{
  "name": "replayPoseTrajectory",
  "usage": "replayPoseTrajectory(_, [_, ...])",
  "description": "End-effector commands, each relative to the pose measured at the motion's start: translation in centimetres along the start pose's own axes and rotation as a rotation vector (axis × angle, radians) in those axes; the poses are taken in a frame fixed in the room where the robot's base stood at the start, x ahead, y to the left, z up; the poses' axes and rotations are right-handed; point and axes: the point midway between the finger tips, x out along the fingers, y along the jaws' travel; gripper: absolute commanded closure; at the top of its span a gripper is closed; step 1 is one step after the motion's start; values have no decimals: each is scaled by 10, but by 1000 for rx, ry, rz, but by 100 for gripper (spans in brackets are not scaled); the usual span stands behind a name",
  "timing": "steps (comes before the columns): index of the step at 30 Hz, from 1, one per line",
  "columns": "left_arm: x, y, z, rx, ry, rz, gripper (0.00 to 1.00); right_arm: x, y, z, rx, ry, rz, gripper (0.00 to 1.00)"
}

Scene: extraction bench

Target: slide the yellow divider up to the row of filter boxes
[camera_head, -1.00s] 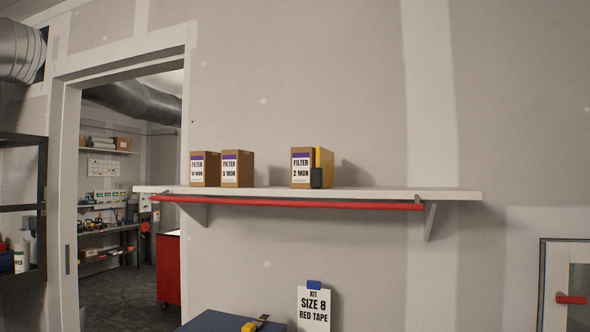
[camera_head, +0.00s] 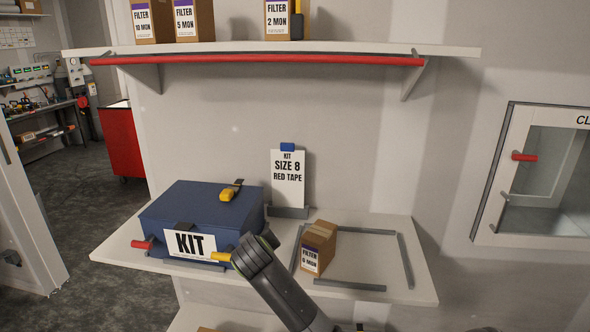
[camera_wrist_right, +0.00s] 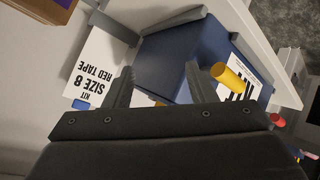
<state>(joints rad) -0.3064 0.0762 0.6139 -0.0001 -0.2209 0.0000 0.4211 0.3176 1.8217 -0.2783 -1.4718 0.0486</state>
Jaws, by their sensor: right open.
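On the high white shelf, the row of filter boxes has two boxes at the left, marked 10 MON (camera_head: 155,22) and 5 MON (camera_head: 193,20). A third box, marked 2 MON (camera_head: 277,20), stands apart to their right. The yellow divider (camera_head: 301,6) stands close against the right side of the 2 MON box, with a dark tab at its front. The view's top edge cuts off these tops. My right gripper (camera_wrist_right: 158,88) is open and empty in the right wrist view. My left gripper is not in view.
A red rail (camera_head: 260,60) runs below the high shelf's front edge. A glazed cabinet (camera_head: 560,170) is at right.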

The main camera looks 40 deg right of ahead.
Motion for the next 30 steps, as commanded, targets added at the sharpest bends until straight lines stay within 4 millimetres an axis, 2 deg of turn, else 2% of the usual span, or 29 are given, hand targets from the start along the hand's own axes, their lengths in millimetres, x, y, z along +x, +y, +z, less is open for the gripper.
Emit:
replayPoseTrajectory(1, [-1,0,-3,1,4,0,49,-14,18,-39,23,48,38,49])
replayPoseTrajectory(5, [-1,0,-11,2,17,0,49,-55,64,-121,94,146,133,49])
replayPoseTrajectory(6, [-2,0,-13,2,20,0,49,-71,79,-144,121,175,161,49])
replayPoseTrajectory(8, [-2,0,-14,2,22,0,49,-97,102,-176,165,218,202,49])
replayPoseTrajectory(9, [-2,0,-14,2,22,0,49,-116,118,-196,198,246,230,49])
replayPoseTrajectory(11, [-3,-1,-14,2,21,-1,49,-146,142,-223,250,287,267,49])
replayPoseTrajectory(12, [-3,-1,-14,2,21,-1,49,-167,158,-238,287,314,291,49])
replayPoseTrajectory(15, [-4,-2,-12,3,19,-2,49,-220,196,-270,384,375,343,49])
replayPoseTrajectory(18, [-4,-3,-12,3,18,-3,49,-269,230,-289,478,426,381,49])
replayPoseTrajectory(22, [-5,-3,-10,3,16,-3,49,-317,262,-300,578,473,411,49])
replayPoseTrajectory(24, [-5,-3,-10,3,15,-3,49,-335,272,-303,615,488,418,49])
replayPoseTrajectory(27, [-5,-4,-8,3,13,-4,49,-349,282,-304,647,501,426,49])
replayPoseTrajectory(30, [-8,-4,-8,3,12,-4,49,-351,288,-306,657,503,430,49])
